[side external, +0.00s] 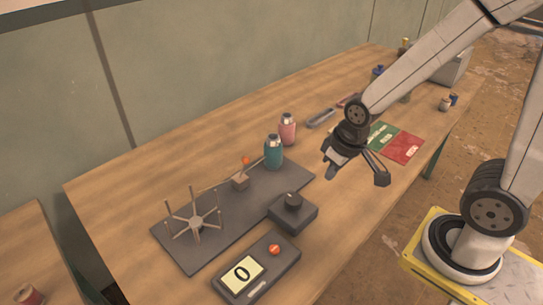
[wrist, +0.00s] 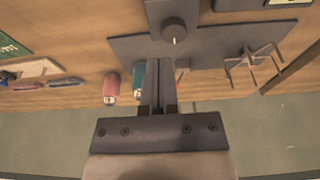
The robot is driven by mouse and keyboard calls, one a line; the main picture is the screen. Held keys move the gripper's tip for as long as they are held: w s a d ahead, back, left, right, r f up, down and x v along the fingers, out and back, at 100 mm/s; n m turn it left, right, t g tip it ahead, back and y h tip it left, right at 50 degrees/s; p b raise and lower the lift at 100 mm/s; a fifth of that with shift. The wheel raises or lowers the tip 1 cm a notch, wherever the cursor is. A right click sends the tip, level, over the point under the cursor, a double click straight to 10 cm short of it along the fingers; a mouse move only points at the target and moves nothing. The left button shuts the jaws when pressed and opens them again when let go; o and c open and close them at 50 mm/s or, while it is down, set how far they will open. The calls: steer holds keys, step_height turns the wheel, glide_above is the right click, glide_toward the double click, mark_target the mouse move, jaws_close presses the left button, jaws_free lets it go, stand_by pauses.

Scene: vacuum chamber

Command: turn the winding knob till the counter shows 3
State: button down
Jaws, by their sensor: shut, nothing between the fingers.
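The winding knob (side external: 293,200) is a dark round knob on a dark block joined to a long grey base plate (side external: 232,212). It also shows in the wrist view (wrist: 174,30), with a pale mark on it. The counter (side external: 243,273) is a pale display on a dark box in the foreground and reads 0. An orange-red button (side external: 274,250) sits on the same box. My gripper (side external: 331,173) is shut and empty, above the table to the right of the knob and apart from it. In the wrist view my fingertips (wrist: 159,62) are together, below the knob in the picture.
Green and red cards (side external: 402,147) lie to the right. Bare wood lies right of the knob.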

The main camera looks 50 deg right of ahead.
steer(key=shift+c, duration=2.2)
jaws_free()
steer(key=shift+w, duration=0.1)
steer(key=o, duration=0.3)
steer(key=shift+w+n, duration=0.1)
steer(key=shift+n, duration=0.3)
steer(key=shift+o, duration=0.7)
steer(key=shift+w+a+f+n, duration=0.1)
steer(key=shift+w+f+n, duration=0.1)
steer(key=shift+n, duration=0.2)
steer(key=n+g, duration=0.2)
steer(key=n, duration=1)
glide_toward(294, 199)
steer(key=shift+s+d+f, duration=0.15)
steer(key=shift+s+d, duration=0.15)
steer(key=shift+s, duration=0.2)
steer(key=n, duration=0.1)
steer(key=w+f+n, duration=0.1)
steer(key=n, duration=0.2)
steer(key=shift+w+a+f+g, duration=0.25)
steer(key=shift+w+g, duration=0.05)
steer(key=shift+f, duration=0.2)
